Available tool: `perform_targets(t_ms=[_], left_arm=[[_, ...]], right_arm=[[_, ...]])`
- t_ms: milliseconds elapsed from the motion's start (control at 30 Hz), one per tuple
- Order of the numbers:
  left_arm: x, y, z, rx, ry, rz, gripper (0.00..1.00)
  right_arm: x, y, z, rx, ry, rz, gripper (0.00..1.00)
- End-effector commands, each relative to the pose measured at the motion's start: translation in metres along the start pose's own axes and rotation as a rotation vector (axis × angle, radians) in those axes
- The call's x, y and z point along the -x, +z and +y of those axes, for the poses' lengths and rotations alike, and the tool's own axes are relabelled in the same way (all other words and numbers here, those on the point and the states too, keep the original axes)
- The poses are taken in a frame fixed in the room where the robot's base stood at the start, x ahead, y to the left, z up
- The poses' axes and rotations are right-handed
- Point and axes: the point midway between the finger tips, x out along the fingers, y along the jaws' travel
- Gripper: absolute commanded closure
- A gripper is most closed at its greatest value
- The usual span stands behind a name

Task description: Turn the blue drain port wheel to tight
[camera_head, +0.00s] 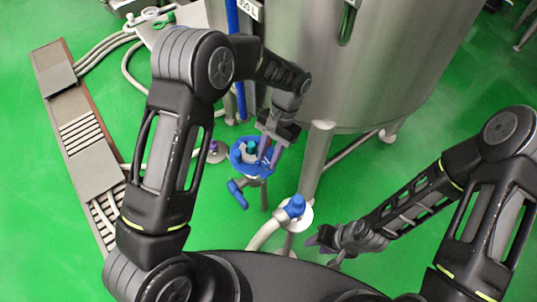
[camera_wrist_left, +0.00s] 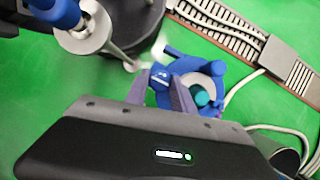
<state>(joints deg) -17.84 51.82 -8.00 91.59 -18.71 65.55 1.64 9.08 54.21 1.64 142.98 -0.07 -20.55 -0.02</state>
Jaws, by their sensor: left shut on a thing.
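The blue drain port wheel (camera_head: 238,158) sits low beside the steel tank in the head view, with a teal part and a pale hub in its middle. My left gripper (camera_head: 266,150) reaches down onto it from above and covers its right part. In the left wrist view the wheel (camera_wrist_left: 215,69) shows beyond my left gripper (camera_wrist_left: 160,90). Its two purple-grey fingers are shut on the near blue part of the wheel's rim. My right gripper (camera_head: 318,240) hangs low at the right, apart from the wheel; its finger gap is too small to read.
A blue lever handle (camera_head: 237,194) stands just below the wheel. Another blue-topped valve (camera_head: 295,206) with a pale hose is to the right. The steel tank (camera_head: 370,60) and its leg (camera_head: 315,160) stand close behind. A floor drain channel (camera_head: 80,130) runs at the left.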

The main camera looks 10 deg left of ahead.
Motion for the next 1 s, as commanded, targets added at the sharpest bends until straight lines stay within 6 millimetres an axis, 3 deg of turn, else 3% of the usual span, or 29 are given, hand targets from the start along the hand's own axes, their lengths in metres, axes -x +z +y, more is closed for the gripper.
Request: perform_targets(t_ms=[67,100,333,667,867,1000], left_arm=[[0.0,0.0,0.0,-0.002,-0.001,0.0,1.0],[0.0,0.0,0.0,-0.002,-0.001,0.0,0.69],[0.0,0.0,0.0,0.0,0.0,0.0,0.5],[0.002,0.0,0.0,0.001,0.0,0.001,0.48],[0.023,-0.001,0.0,0.0,-0.001,0.004,0.48],[0.048,-0.001,0.0,0.001,-0.001,0.005,0.48]], right_arm=[[0.0,0.0,0.0,0.0,0.0,0.0,0.64],[0.0,0.0,0.0,0.0,0.0,0.0,0.64],[0.0,0.0,0.0,0.0,0.0,0.0,0.64],[0.0,0.0,0.0,0.0,0.0,0.0,0.64],[-0.001,0.0,0.001,0.0,0.0,0.0,0.64],[-0.002,0.0,0.001,0.0,0.0,0.0,0.64]])
